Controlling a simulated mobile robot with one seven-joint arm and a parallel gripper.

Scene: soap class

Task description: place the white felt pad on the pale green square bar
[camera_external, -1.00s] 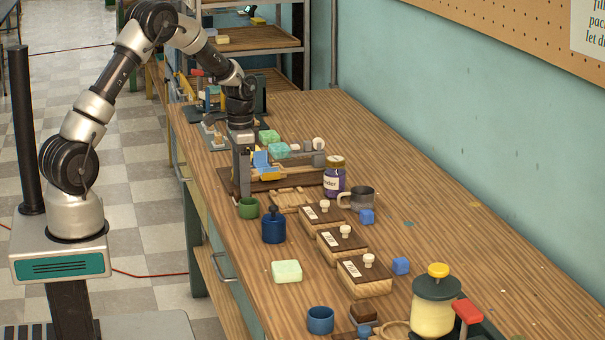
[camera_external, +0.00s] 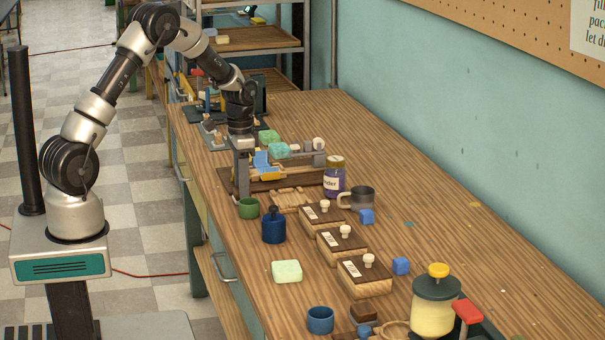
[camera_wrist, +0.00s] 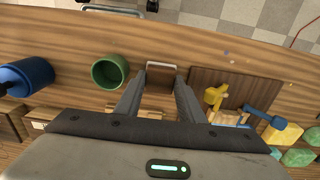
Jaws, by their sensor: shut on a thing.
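A pale green square bar (camera_external: 287,271) lies flat on the bench near its left edge in the external view, with clear wood around it. My gripper (camera_external: 243,192) points down over the bench, well behind that bar and close to the green cup (camera_external: 249,208). In the wrist view my gripper (camera_wrist: 163,78) is shut on a small flat thing with a thin pale rim, which I take for the white felt pad (camera_wrist: 161,67). Its face looks shaded and brownish there. The pad cannot be made out in the external view. The pale green bar is not in the wrist view.
A dark blue bottle (camera_external: 274,226) and several wooden blocks with white knobs (camera_external: 343,243) stand between my gripper and the bench's near end. A blue cup (camera_external: 320,320) stands nearer the camera. A dark wooden board (camera_wrist: 232,88) with yellow and blue parts lies beside my gripper.

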